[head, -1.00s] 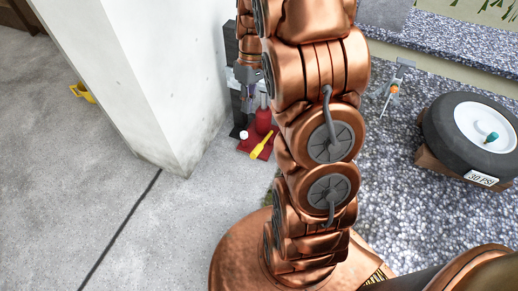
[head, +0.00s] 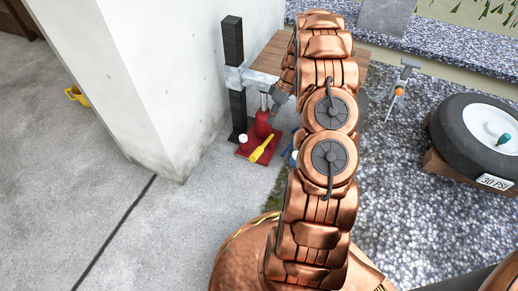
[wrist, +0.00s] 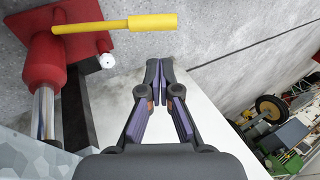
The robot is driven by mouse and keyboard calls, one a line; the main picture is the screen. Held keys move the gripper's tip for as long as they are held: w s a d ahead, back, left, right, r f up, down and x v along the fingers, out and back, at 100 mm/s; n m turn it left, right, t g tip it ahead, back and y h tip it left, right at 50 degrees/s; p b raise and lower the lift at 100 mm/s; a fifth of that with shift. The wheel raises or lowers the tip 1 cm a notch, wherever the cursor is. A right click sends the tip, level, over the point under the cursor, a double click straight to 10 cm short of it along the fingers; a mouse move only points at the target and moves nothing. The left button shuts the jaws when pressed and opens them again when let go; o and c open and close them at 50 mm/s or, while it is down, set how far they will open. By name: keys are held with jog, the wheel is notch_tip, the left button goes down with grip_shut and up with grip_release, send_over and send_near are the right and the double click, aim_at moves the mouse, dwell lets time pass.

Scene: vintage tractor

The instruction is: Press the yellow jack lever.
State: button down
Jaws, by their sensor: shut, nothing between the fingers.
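The yellow jack lever (head: 263,149) sticks out from a red jack (head: 262,124) on a red base plate in the head view. In the wrist view the yellow lever (wrist: 116,24) lies across the upper left, with the red jack (wrist: 45,61) and its shiny ram at the left edge. In the head view my gripper (head: 279,97) is small and partly hidden by my arm, near the jack's top.
A dark post (head: 234,70) with a grey bracket stands behind the jack, beside a white wall pillar (head: 180,80). A brown wooden board (head: 268,58) is behind my arm. A tyre (head: 460,125) lies at the right. Grey floor in front of the jack is clear.

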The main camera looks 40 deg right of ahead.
aim_at(256, 153)
dwell(0.3)
jog(key=b+x, duration=0.5)
jog(key=x, duration=0.9)
jog(key=shift+f, duration=0.1)
